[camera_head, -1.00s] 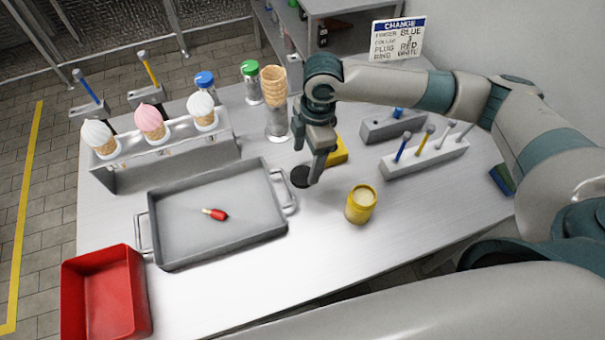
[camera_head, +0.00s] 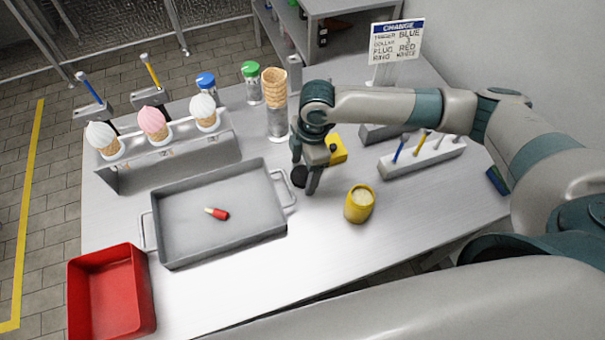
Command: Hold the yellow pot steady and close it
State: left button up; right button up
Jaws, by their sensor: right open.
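The yellow pot (camera_head: 359,205) stands upright on the table, right of the grey tray, with its top open and pale contents showing. A flat black disc (camera_head: 298,175), possibly its lid, lies left of the pot. My right gripper (camera_head: 305,178) points down at the black disc with its fingers open, one finger in front of the disc's right side. I cannot tell whether it touches the disc. Nothing holds the pot. My left gripper is not in view.
The grey tray (camera_head: 166,238) holds a small red-tipped piece (camera_head: 218,214). A red bin (camera_head: 108,300) stands front left. A yellow block (camera_head: 338,149) lies behind my right gripper. A tool rack (camera_head: 425,160) stands to the right. The table front of the pot is clear.

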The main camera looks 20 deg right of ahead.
aim_at(304, 175)
jog(key=c, duration=1.1)
jog(key=shift+r+b, duration=1.1)
jog(key=shift+r, duration=3.95)
